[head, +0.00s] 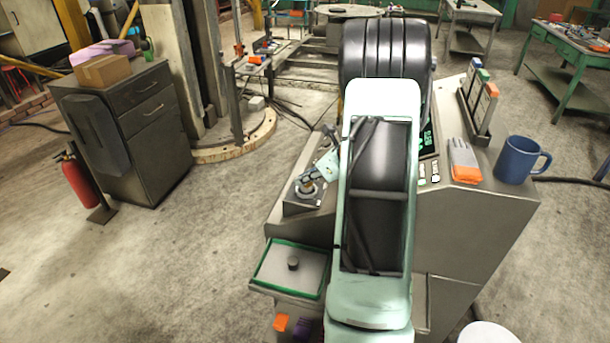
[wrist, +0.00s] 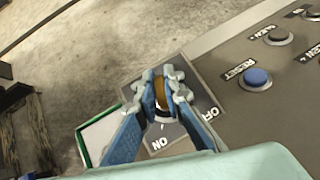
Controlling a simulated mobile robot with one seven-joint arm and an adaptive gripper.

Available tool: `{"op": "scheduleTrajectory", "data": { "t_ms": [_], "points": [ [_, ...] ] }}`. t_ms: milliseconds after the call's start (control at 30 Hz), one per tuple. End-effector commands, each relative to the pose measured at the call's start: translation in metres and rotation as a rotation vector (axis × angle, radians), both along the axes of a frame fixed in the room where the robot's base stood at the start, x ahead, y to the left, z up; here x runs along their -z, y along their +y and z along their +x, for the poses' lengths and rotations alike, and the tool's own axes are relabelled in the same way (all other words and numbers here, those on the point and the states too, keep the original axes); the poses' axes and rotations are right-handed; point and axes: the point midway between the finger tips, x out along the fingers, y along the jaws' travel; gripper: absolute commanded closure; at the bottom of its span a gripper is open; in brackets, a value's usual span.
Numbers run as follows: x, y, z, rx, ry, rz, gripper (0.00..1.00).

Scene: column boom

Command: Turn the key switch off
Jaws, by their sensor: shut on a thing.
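The key switch (wrist: 167,118) sits on a small grey plate marked OFF and ON, at the left end of the control console (head: 470,215). In the wrist view, my gripper (wrist: 161,92) is shut on the brown key (wrist: 160,92), one finger on each side of it. The OFF label lies to the right and the ON label below the switch. In the head view, my gripper (head: 313,180) is over the switch (head: 308,191); my arm hides much of the console. The key's exact angle is hard to tell.
A blue RESET button (wrist: 256,78) and a grey button (wrist: 278,36) lie right of the switch. A blue mug (head: 518,160) and gloves (head: 464,160) rest on the console's right. An open drawer or tray (head: 259,283) projects below the switch.

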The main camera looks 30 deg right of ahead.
Motion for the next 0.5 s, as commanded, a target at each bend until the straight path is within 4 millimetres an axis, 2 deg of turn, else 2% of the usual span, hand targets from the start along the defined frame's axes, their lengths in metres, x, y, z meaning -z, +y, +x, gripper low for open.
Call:
{"op": "scheduleTrajectory", "data": {
  "t_ms": [500],
  "points": [
    [0.0002,0.0007,-0.0013,-0.493,0.0,0.0,1.0]
  ]
}}
